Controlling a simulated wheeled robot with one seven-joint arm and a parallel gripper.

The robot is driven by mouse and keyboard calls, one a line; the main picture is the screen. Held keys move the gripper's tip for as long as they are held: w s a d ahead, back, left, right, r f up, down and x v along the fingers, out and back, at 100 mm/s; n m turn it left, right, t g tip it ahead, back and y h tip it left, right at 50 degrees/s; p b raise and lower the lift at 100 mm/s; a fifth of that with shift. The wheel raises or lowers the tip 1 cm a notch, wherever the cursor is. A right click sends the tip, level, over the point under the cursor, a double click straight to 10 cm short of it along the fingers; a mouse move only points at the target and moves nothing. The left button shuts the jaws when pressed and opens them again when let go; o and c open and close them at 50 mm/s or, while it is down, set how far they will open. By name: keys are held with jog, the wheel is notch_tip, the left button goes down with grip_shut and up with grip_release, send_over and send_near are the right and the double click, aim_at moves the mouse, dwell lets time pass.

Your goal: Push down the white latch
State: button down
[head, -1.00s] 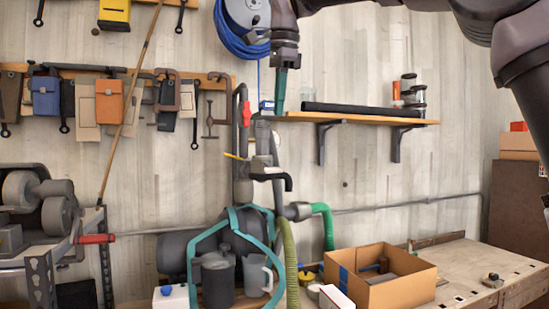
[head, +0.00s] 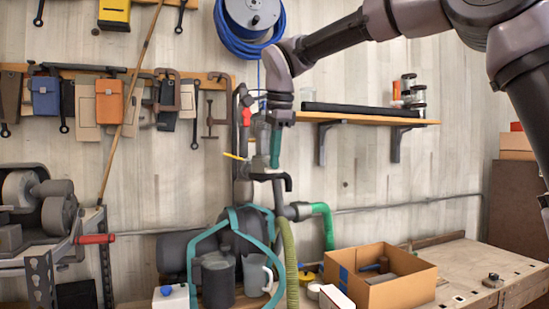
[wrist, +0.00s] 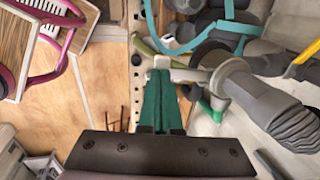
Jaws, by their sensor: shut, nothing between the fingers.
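My gripper (head: 275,163) is shut and empty, with its green fingers pointing down beside the upright grey pipework. In the wrist view, the tips of my gripper (wrist: 161,72) are together at a pale, whitish bar (wrist: 187,74), which seems to be the white latch. The bar sticks out sideways from a grey pipe fitting (wrist: 232,82). The tips overlap one end of the bar in the picture, but I cannot tell whether they touch it. In the head view the latch cannot be made out clearly.
A black handle (head: 270,177) sticks out just below my fingers, and a yellow lever (head: 236,156) lies to their left. A wall shelf (head: 372,118) is on the right. A cardboard box (head: 400,289) stands on the bench below. The wall between shelf and bench is mostly clear.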

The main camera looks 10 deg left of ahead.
aim_at(274, 171)
jog(key=shift+f, duration=0.1)
dwell(0.3)
jog(key=f+t+y, duration=0.2)
jog(key=t, duration=0.1)
jog(key=f+t+y, duration=0.1)
jog(key=shift+s+d+f+t, duration=0.15)
jog(key=shift+s+t, duration=0.1)
jog(key=shift+t, duration=0.15)
jog(key=shift+w+a+f, duration=0.1)
jog(key=shift+w+f, duration=0.1)
jog(key=shift+f, duration=0.25)
jog(key=shift+w+a+f, duration=0.1)
jog(key=shift+w+f, duration=0.1)
jog(key=shift+f, duration=0.2)
jog(key=shift+r, duration=0.8)
